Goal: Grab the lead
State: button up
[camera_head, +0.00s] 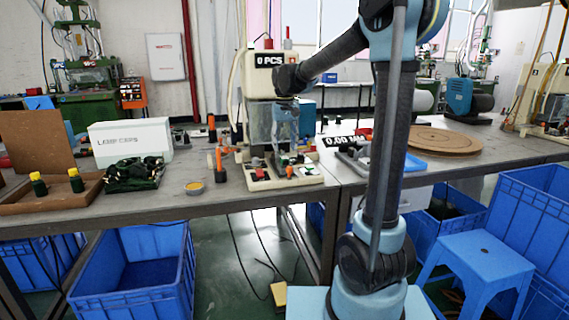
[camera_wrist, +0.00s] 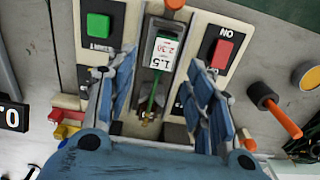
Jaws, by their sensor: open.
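In the wrist view my gripper (camera_wrist: 163,72) is open, one finger on each side of a narrow channel in the press's base. A lead (camera_wrist: 153,100) with a green wire lies in this channel, between the fingers, and the fingers do not appear to touch it. A white tag (camera_wrist: 166,46) with red and black print lies at the lead's upper part. In the head view my gripper (camera_head: 284,145) hangs low over the press base. The lead there is too small to tell apart. A heap of dark green leads (camera_head: 135,172) lies on the table to the left.
A green button (camera_wrist: 98,25) and a red button (camera_wrist: 221,54) flank the channel on pale panels. The press (camera_head: 262,90) stands behind my gripper. A white lamp-caps box (camera_head: 130,140) stands left on the table (camera_head: 225,190).

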aim_at(284, 157)
jog(key=shift+s+a+f, duration=0.1)
jog(key=shift+f, duration=2.4)
jog(key=c, duration=1.1)
